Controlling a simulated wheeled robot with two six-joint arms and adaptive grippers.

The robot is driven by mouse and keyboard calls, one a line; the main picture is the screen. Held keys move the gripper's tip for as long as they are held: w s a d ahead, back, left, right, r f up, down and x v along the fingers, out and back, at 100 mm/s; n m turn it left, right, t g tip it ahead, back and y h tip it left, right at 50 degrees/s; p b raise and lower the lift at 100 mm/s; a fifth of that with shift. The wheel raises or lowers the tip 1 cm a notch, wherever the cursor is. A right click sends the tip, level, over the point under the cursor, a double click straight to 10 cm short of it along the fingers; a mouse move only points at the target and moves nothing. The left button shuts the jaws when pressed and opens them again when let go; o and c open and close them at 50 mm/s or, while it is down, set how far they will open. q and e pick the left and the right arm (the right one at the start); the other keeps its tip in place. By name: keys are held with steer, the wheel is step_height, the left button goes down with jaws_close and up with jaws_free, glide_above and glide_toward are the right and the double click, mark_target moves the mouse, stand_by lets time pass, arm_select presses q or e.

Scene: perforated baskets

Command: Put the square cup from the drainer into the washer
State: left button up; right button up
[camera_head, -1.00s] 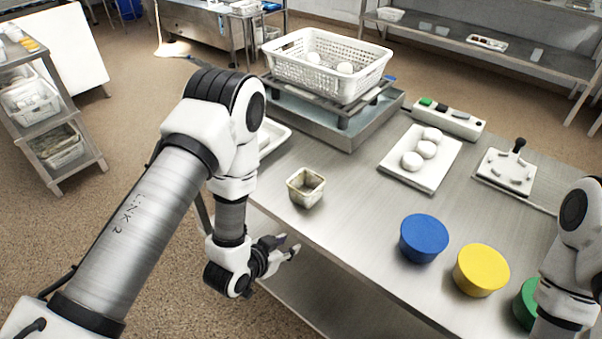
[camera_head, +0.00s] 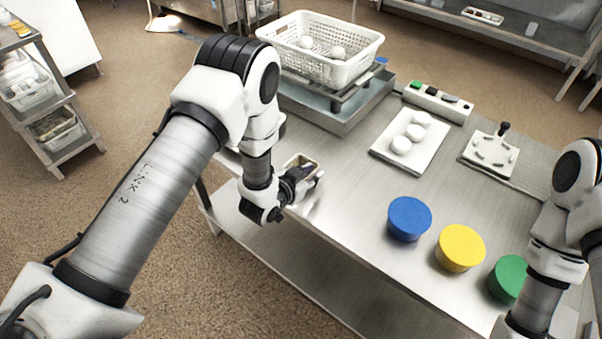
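Whether the fingers are spread or closed on the cup is hidden by the overlap. A white perforated basket (camera_head: 345,72) with several white round items stands on a rack over a grey metal basin (camera_head: 345,124) at the back of the table. I cannot tell which thing is the drainer or the washer. My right gripper is out of view.
Blue (camera_head: 409,219), yellow (camera_head: 461,248) and green (camera_head: 508,278) round pieces lie along the right front. A white board (camera_head: 385,155) with 3 white balls, a switch strip (camera_head: 437,103) and a levered plate (camera_head: 490,153) are behind. The table's middle is clear.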

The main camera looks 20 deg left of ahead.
arm_select(q)
jaws_close()
steer(key=shift+r, duration=0.1)
